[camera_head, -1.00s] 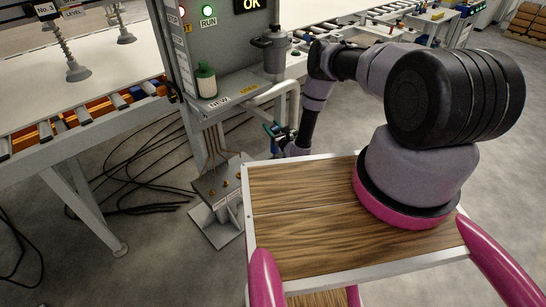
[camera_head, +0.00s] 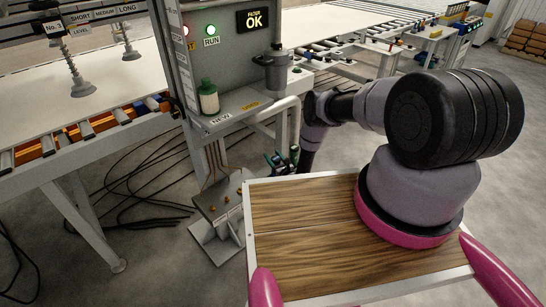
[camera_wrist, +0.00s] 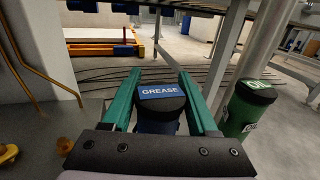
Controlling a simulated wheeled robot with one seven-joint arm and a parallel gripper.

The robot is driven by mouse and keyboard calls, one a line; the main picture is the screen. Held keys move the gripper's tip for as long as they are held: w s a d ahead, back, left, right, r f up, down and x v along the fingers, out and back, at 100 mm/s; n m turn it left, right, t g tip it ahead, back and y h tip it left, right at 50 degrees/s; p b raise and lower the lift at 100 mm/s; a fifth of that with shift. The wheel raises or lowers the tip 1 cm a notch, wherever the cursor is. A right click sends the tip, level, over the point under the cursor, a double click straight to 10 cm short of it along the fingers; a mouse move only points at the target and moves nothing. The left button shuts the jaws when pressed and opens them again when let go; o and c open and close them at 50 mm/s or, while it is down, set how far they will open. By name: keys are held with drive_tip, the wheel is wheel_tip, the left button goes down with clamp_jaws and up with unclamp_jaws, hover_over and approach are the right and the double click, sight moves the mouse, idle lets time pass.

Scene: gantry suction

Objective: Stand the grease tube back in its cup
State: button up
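In the wrist view, the grease tube (camera_wrist: 161,92) shows a black top with a blue "GREASE" label and a dark blue body below. It is between the two teal fingers of my gripper (camera_wrist: 159,72), whose tips reach past it. The fingers lie close along both sides, but I cannot tell whether they press on it. The tube's lower end is hidden by my gripper's dark front edge, and no cup for it can be made out. In the head view my gripper is small and partly hidden beside the machine post, where green and blue bits show.
A green tube (camera_wrist: 249,108) with a black top stands close right of my gripper. Grey posts (camera_wrist: 229,55) rise behind it. In the head view, a white bottle with green cap (camera_head: 209,98) and a grey jug (camera_head: 274,70) stand on the machine's shelf. Cables cover the floor.

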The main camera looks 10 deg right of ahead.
drive_tip(key=shift+o, duration=1.2)
drive_tip(key=v, duration=1.2)
drive_tip(key=shift+r, duration=0.2)
